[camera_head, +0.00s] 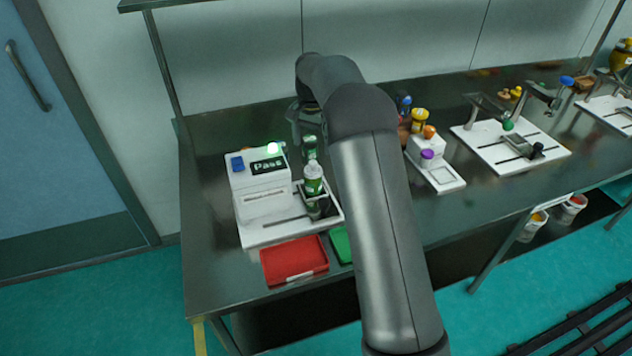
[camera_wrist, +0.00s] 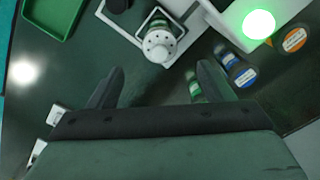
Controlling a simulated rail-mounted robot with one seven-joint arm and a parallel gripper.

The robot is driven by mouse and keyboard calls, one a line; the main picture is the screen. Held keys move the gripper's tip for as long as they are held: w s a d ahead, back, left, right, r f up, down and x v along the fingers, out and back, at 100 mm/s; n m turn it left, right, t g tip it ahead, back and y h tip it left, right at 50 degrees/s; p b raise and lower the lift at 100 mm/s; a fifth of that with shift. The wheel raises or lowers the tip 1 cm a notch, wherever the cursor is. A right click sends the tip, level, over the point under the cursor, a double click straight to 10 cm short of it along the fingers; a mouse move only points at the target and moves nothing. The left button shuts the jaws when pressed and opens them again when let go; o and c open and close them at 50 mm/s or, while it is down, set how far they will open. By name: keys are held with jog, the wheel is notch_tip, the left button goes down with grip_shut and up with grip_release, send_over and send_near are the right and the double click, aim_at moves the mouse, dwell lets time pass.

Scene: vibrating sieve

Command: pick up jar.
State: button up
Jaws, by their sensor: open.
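A jar (camera_head: 313,178) with a white top and green on its side stands upright on the small dark platform of the white machine in the head view. In the wrist view its round white lid with small holes (camera_wrist: 158,45) shows from above, beside a metal loop. My gripper (camera_wrist: 160,68) is open, with the lid just beyond and between its fingertips in the picture. In the head view my gripper (camera_head: 305,115) is above and behind the jar, partly hidden by my arm. I cannot tell the exact height gap.
A green bottle (camera_head: 310,147) stands just behind the jar. A machine (camera_head: 258,182) reading "Pass" with a lit green lamp (camera_head: 273,148) is left of it. A red tray (camera_head: 293,260) and a green tray (camera_wrist: 50,12) lie in front. Blue-labelled (camera_wrist: 240,70) and orange-capped (camera_wrist: 294,39) bottles stand nearby.

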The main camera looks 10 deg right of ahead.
aim_at(313, 170)
notch_tip(313, 170, down, 12)
jog(key=p, duration=0.2)
jog(key=shift+w+d+r+p, duration=0.1)
jog(key=shift+d+r+p, duration=0.1)
jog(key=shift+p, duration=0.1)
jog(key=c, duration=1.1)
jog(key=shift+r, duration=0.2)
jog(key=shift+c, duration=0.2)
